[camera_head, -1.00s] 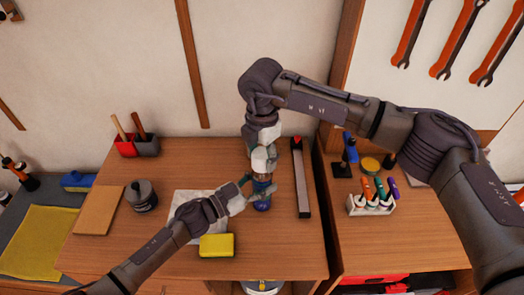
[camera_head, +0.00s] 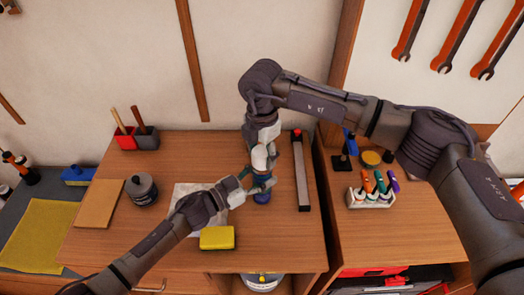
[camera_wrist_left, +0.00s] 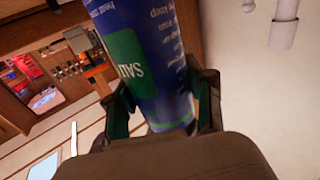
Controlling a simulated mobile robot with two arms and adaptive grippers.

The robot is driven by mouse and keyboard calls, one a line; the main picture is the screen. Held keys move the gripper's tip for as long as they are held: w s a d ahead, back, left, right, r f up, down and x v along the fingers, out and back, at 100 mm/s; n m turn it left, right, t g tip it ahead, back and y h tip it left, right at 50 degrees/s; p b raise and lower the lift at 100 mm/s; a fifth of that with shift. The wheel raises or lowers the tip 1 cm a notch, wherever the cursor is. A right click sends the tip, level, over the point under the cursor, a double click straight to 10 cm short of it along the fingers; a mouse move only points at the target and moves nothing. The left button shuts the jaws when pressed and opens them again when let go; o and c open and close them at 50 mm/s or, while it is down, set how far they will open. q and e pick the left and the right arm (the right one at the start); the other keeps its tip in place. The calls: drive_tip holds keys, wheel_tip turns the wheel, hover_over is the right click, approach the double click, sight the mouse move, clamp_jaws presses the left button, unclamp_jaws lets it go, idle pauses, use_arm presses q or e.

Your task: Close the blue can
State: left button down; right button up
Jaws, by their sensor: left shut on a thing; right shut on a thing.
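The blue can (camera_head: 262,197) is upright in the middle of the wooden desk, mostly hidden by my grippers. My left gripper (camera_head: 262,184) reaches in from the left and is shut around the can's side. In the left wrist view, the can's printed body with a green label (camera_wrist_left: 145,60) sits between the fingers of the left gripper (camera_wrist_left: 165,115). My right gripper (camera_head: 262,165) points down from above at the can's top, directly over the left gripper. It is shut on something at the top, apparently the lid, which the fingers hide.
A yellow sponge (camera_head: 217,238) lies in front of my left forearm. A long dark bar with a red end (camera_head: 300,175) lies right of the can. A grey round container (camera_head: 142,190) and a board (camera_head: 99,203) are left. A marker rack (camera_head: 371,196) stands on the right-hand desk.

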drive_tip(key=shift+f, duration=0.55)
idle(0.4)
drive_tip(key=o, duration=0.8)
drive_tip(key=shift+o, duration=0.2)
wheel_tip(320, 180, up, 12)
drive_tip(key=shift+f, duration=0.1)
use_arm(q)
drive_tip(key=shift+c, duration=1.6)
unclamp_jaws()
